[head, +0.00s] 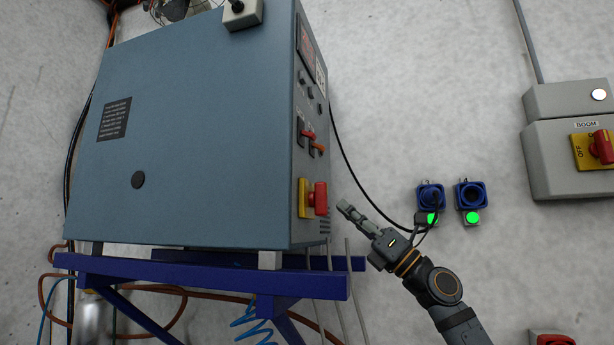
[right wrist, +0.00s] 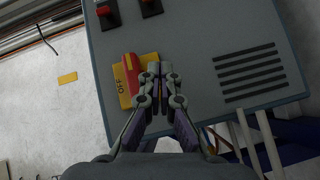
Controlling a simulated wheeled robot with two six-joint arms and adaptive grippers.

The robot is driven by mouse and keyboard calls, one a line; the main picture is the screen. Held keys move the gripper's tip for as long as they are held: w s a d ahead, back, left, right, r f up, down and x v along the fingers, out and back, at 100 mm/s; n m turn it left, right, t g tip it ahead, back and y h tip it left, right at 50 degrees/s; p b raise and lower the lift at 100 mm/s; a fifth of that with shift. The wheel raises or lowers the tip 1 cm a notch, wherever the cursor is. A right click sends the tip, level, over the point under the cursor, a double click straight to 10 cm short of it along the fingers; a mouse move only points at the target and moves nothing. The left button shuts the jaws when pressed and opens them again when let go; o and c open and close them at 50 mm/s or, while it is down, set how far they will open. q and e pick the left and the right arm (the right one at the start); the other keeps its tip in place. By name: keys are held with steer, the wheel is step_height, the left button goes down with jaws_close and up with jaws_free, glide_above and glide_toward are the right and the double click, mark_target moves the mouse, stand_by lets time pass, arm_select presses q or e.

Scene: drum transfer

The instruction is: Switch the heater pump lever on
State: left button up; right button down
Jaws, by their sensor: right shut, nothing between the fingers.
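The blue-grey heater cabinet (head: 190,130) stands on a blue frame, its control panel facing right. In the right wrist view the red switch (right wrist: 131,75) sits beside the fingertips, with "OFF" legible on the plate. My right gripper (head: 345,207) is shut and empty, just right of the red switch; contact cannot be told. My left gripper is not in view.
A blue frame (head: 200,279) carries the cabinet. Two blue sockets (head: 430,197) (head: 471,194) with green lights are on the wall, a black cable running to one. A grey "BOOM" switch box (head: 552,165) is at far right. Vent slots (right wrist: 248,73) lie right of the fingers.

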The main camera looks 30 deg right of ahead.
mark_target(309, 135)
steer(key=s+a+r+n+g+y, duration=0.2)
steer(key=s+a+r+n+y, duration=0.1)
steer(key=s+r+n, duration=0.2)
steer(key=shift+s+a+n, duration=0.2)
steer(key=shift+s+n, duration=0.3)
steer(key=shift+s, duration=0.05)
steer(key=p+x, duration=0.9)
steer(key=x, duration=0.1)
steer(key=shift+w+a+f, duration=0.1)
